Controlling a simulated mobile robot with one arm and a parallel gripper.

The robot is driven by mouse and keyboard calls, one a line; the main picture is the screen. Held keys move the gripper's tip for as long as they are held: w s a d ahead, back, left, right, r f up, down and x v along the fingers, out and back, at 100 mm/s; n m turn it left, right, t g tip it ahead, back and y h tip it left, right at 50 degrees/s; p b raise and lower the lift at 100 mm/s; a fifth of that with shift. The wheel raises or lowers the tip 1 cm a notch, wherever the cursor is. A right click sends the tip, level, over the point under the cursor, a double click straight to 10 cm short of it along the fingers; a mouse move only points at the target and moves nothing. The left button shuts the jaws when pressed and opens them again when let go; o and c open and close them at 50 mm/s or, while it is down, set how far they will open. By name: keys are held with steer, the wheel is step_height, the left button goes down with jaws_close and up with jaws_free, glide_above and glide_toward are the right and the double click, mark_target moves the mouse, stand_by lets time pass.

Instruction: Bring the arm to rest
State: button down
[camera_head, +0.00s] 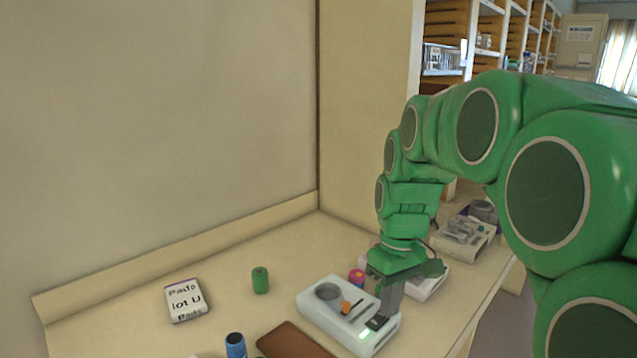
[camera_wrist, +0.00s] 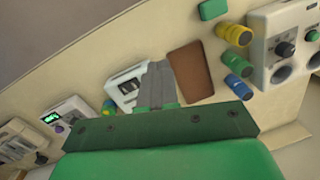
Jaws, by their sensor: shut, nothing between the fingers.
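My arm is green, and it reaches in from the right of the head view and bends down over the counter (camera_head: 226,318). My gripper (camera_head: 384,316) points down with its grey fingers together and nothing between them. In the head view the fingers overlap the right end of a white device (camera_head: 325,308) with a lit green display. I cannot tell whether they touch it. The wrist view shows the shut gripper (camera_wrist: 159,68) between a white box (camera_wrist: 124,90) and a brown flat pad (camera_wrist: 190,70).
A box marked Pads (camera_head: 186,301), a green cylinder (camera_head: 260,280), a pink cylinder (camera_head: 357,276) and a blue cylinder (camera_head: 235,346) stand on the counter. Another device (camera_head: 463,235) is farther back. A wall (camera_head: 160,120) closes the left; shelves (camera_head: 452,45) stand behind.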

steer(key=s+d+f+m, duration=0.1)
steer(key=s+f+m, duration=0.2)
steer(key=s, duration=1)
steer(key=s+d+f+m, duration=0.1)
steer(key=s+f+m, duration=0.2)
steer(key=s, duration=1)
steer(key=shift+g+h, duration=0.3)
steer(key=shift+f, duration=0.1)
